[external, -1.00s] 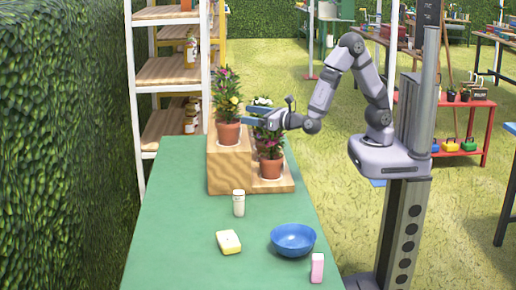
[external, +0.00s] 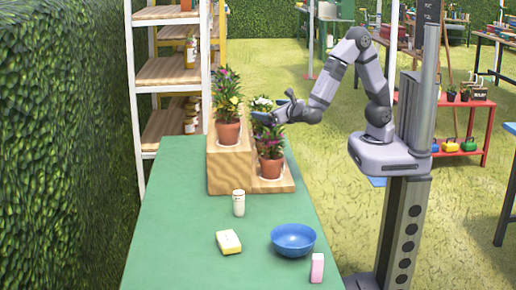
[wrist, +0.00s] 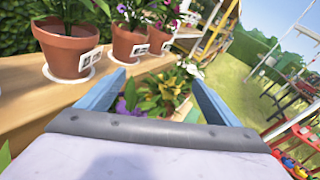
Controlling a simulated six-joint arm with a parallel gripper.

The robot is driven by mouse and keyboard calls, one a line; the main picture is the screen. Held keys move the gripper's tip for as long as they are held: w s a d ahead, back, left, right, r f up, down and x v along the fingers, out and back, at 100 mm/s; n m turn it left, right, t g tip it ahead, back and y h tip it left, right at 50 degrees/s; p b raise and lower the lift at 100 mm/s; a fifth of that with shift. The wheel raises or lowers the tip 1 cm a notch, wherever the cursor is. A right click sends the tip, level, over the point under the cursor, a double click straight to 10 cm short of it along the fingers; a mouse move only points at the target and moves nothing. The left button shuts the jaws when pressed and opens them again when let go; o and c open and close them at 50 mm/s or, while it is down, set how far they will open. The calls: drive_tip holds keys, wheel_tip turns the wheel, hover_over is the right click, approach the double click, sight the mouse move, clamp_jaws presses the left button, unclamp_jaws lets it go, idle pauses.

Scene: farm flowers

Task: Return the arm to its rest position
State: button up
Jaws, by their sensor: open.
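My gripper (external: 264,117) is open and empty. It hangs behind and above the lower potted plant, to the right of the upper plant in the external view. In the wrist view its two blue fingers (wrist: 160,90) stand apart, with purple flowers and green leaves (wrist: 155,95) visible between and beyond them. My arm is bent, with its elbow high above the base.
A jar (external: 238,203), yellow sponge (external: 228,242), blue bowl (external: 293,240) and pink block (external: 317,267) rest on the green table (external: 175,215). Open grass lies right of the table.

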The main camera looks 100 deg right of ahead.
drive_tip(key=s+f+m+g+y+p, duration=0.2)
drive_tip(key=s+m+g+y+p, duration=0.15)
drive_tip(key=s+m, duration=0.4)
drive_tip(key=s+f+m+g+y+p, duration=0.2)
drive_tip(key=s+f+m+g, duration=0.1)
drive_tip(key=s+m+g, duration=0.4)
drive_tip(key=s+a+r+m+t+y+p, duration=0.1)
drive_tip(key=a+m+y+p, duration=0.1)
drive_tip(key=a+m+y, duration=0.2)
drive_tip(key=s+a+m+t+y+p, duration=0.1)
drive_tip(key=a+m+y, duration=0.3)
drive_tip(key=a+m, duration=0.4)
drive_tip(key=shift+s+a+r+t+p, duration=0.3)
drive_tip(key=shift+s+r+t+p, duration=0.1)
drive_tip(key=shift+p, duration=0.25)
